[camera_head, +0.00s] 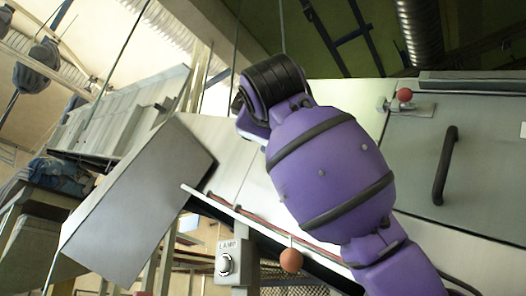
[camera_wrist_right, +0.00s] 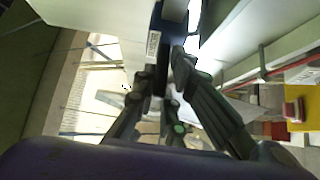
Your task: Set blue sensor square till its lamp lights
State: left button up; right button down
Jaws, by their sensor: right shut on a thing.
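A dark blue block, which I take for the blue sensor (camera_wrist_right: 175,10), shows at the top middle of the right wrist view. My right gripper (camera_wrist_right: 160,66) has its dark fingers closed around the black part under it. The sensor's angle to its mount cannot be told. In the head view my purple right arm covers the middle, and its gripper is hidden. A small box marked LAMP (camera_head: 232,262) hangs at the lower middle of the head view. Its round lamp (camera_head: 225,264) looks grey and unlit. My left gripper is not in view.
A large grey box (camera_head: 140,200) stands tilted at the left of the head view. An orange ball (camera_head: 291,260) hangs beside the lamp box. A grey panel with a black handle (camera_head: 444,166) and a red ball (camera_head: 404,94) are at the right.

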jog(key=shift+w+a+r+m+g+h, duration=0.1)
jog(key=shift+w+r+m+g+h, duration=0.15)
jog(key=shift+w+m+h, duration=0.5)
jog(key=shift+s+h, duration=0.25)
jog(key=c, duration=1.8)
grip_release()
jog(key=v, duration=1.2)
jog(key=shift+f, duration=0.1)
